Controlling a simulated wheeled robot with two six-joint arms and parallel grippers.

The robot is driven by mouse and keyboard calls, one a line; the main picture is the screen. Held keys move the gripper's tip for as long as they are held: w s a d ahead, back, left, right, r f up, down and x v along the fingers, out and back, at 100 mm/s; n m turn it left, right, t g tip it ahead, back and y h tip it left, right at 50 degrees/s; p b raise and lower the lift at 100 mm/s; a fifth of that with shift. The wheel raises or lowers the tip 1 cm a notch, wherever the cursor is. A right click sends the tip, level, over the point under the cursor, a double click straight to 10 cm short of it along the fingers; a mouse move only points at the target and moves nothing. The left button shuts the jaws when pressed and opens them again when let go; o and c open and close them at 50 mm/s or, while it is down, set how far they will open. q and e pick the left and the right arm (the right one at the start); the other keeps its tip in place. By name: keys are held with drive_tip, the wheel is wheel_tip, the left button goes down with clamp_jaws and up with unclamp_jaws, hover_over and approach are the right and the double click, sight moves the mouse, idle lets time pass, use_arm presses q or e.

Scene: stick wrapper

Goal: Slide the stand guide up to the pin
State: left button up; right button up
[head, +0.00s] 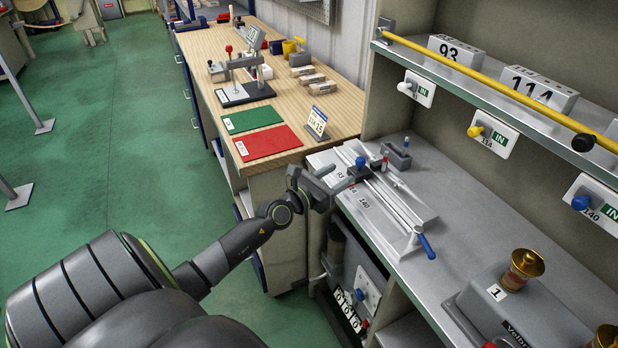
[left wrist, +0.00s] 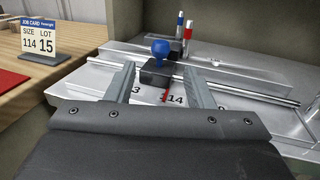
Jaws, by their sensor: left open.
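The stand guide, a dark block (left wrist: 157,74) with a blue knob (left wrist: 160,48), sits on a metal rail of the silver fixture; the knob also shows in the head view (head: 361,162). A red pointer line (left wrist: 166,94) lies in front of the block, near the 114 mark. My left gripper (head: 340,180) is open, its fingers (left wrist: 159,78) on either side of the block in the left wrist view; I cannot tell whether they touch it. A red-topped pin (left wrist: 187,32) stands behind the guide, and a blue-topped pin (left wrist: 180,18) farther back. My right gripper is not in view.
A blue-handled lever (head: 427,246) lies at the fixture's near end. A grey holder (head: 397,157) stands behind the fixture. A job card (left wrist: 40,38) reads size 114, lot 15. The shelf (head: 470,75) overhangs at the right. A machine (head: 515,310) stands at the lower right.

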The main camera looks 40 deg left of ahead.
use_arm(q)
drive_tip(key=s+a, duration=0.1)
drive_tip(key=s, duration=0.8)
drive_tip(key=shift+s, duration=0.25)
drive_tip(key=shift+a, duration=0.15)
drive_tip(key=s+a+f+n+g+y, duration=0.2)
drive_tip(key=s+f+n, duration=0.2)
drive_tip(key=f+n, duration=0.5)
drive_tip(key=s+a+f+n+g+y, duration=0.25)
drive_tip(key=s+f+n, duration=0.2)
drive_tip(key=f, duration=0.75)
drive_tip(key=s+a+f+n+g+y, duration=0.2)
drive_tip(key=s+f+n+g, duration=0.15)
drive_tip(key=f+n, duration=0.6)
drive_tip(key=s+d+f+n+g+h, duration=0.1)
drive_tip(key=s+d+f+n+g, duration=0.2)
drive_tip(key=s+d+f+n, duration=0.2)
drive_tip(key=s+d+f+n+g+h, duration=0.1)
drive_tip(key=s+d+f+n+g, duration=0.1)
drive_tip(key=s+d+f+n, duration=0.3)
drive_tip(key=s+d+f+n+g+h, duration=0.1)
drive_tip(key=s+d+f+n+g, duration=0.2)
drive_tip(key=s+f, duration=0.8)
drive_tip(key=s+d+n, duration=0.2)
drive_tip(key=s, duration=0.6)
drive_tip(key=shift+d+f+g, duration=0.25)
drive_tip(key=shift+d+g, duration=0.05)
drive_tip(key=shift+d, duration=0.05)
drive_tip(key=shift+c, duration=0.2)
